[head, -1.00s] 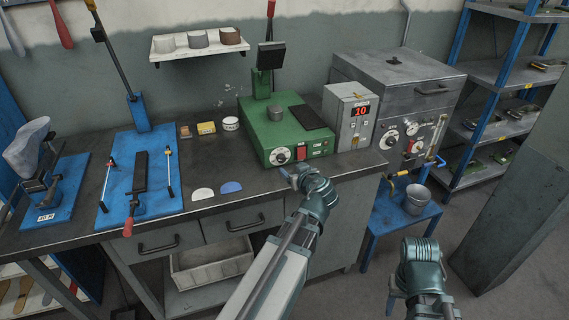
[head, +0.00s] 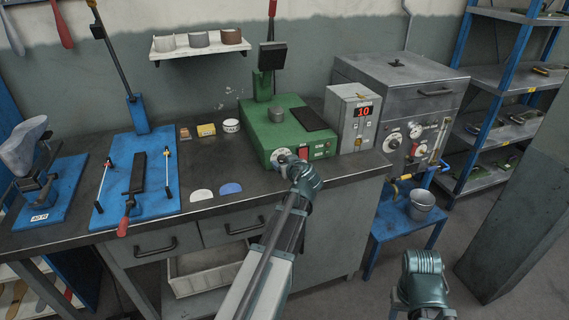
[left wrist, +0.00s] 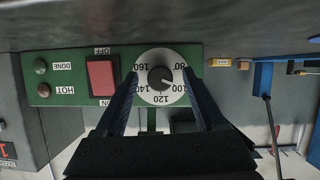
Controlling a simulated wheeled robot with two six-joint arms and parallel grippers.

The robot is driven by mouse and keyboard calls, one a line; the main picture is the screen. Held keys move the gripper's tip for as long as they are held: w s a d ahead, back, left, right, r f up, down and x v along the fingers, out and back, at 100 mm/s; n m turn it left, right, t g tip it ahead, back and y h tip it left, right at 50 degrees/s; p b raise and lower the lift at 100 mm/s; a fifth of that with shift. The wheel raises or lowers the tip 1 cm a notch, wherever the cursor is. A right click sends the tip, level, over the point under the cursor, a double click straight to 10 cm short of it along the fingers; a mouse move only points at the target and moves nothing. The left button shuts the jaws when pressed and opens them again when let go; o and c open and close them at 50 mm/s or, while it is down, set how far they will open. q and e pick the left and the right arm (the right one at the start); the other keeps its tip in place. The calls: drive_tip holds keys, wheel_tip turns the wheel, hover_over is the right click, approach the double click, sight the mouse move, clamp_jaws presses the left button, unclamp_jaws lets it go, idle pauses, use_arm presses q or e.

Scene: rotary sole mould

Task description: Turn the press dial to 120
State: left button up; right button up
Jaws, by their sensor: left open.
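The press is a green box (head: 262,139) on the bench. Its front dial (left wrist: 147,92) is white with numbers from 80 to 160 and a black knob (left wrist: 159,75); it appears upside down in the left wrist view. The knob's light mark seems to point toward the 80–100 side, but it is too small to read surely. My left gripper (left wrist: 160,78) is open, its two fingers on either side of the dial; contact with the knob cannot be told. In the head view my left gripper (head: 284,161) partly hides the dial.
A red switch (left wrist: 102,82) with OFF and ON labels sits beside the dial, near one finger. A grey box (head: 354,117) with a red display reading 10 stands right of the press. White and blue half-discs (head: 230,188) lie on the bench to the left.

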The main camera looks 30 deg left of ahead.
use_arm(q)
clamp_jaws()
idle(0.4)
drive_tip(key=shift+w+d+f+m+g+y, duration=0.1)
drive_tip(key=shift+m+g+y, duration=0.3)
drive_tip(key=shift+m, duration=0.5)
drive_tip(key=shift+w+f+m+g+y+b, duration=0.1)
drive_tip(key=shift+m+g+y+b, duration=0.55)
drive_tip(key=shift+m, duration=0.55)
drive_tip(key=m+g+y+b, duration=0.1)
drive_tip(key=m+b, duration=0.1)
drive_tip(key=m, duration=0.1)
drive_tip(key=shift+d+f+y, duration=0.1)
drive_tip(key=shift+y, duration=0.15)
drive_tip(key=shift+m+g+y+b, duration=0.35)
drive_tip(key=shift+m+y+b, duration=0.15)
drive_tip(key=shift+m+b, duration=0.4)
drive_tip(key=shift+m, duration=0.3)
